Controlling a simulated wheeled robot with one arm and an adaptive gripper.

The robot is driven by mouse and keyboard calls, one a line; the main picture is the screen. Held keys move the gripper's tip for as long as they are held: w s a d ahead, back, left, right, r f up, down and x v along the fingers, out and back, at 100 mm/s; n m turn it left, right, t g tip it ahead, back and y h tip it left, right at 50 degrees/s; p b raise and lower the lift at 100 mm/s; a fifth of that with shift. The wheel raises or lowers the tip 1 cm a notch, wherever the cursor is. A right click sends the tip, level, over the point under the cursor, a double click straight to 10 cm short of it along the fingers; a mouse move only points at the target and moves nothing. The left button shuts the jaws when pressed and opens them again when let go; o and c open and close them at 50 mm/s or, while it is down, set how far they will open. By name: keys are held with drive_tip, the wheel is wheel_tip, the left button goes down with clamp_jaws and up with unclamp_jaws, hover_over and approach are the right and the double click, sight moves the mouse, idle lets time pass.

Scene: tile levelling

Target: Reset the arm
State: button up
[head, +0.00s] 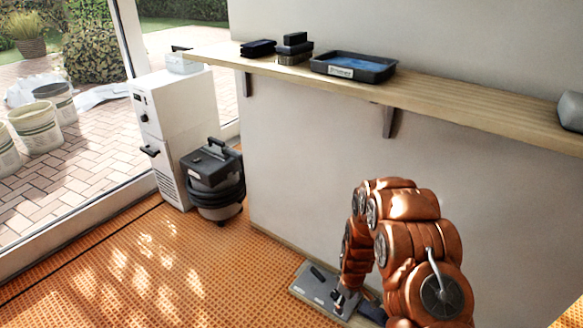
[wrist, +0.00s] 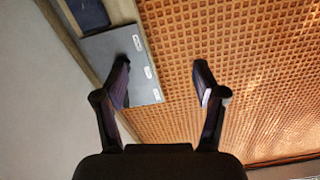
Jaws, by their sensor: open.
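My arm, copper-coloured, reaches down at the right of the head view. My gripper (wrist: 160,82) is open and empty in the wrist view, its two dark fingers wide apart with orange floor matting between them. In the head view my gripper (head: 340,299) is small and partly hidden by the arm, low near the foot of the wall. A flat grey plate (wrist: 127,62) with small white labels lies under the left finger in the wrist view.
A dark blue item (wrist: 89,13) lies beyond the plate. A wooden shelf (head: 460,105) on the wall holds a black tray (head: 353,68) and dark blocks (head: 292,47). A vacuum (head: 212,180) and white cabinet (head: 172,130) stand left. The orange floor (head: 130,265) is clear.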

drive_tip(key=s+r+m+p, duration=0.1)
drive_tip(key=s+r+p, duration=0.35)
drive_tip(key=r, duration=1.05)
drive_tip(key=s+r+m+p, duration=0.25)
drive_tip(key=r+p, duration=0.35)
drive_tip(key=r, duration=0.9)
drive_tip(key=s+r+m+p, duration=0.1)
drive_tip(key=s+r+p, duration=0.4)
drive_tip(key=r, duration=1)
drive_tip(key=s+r+m+g+p, duration=0.1)
drive_tip(key=s+r+m+p, duration=0.3)
drive_tip(key=s+r+p, duration=1.2)
drive_tip(key=s+r, duration=0.7)
drive_tip(key=r, duration=0.5)
drive_tip(key=shift+g, duration=0.3)
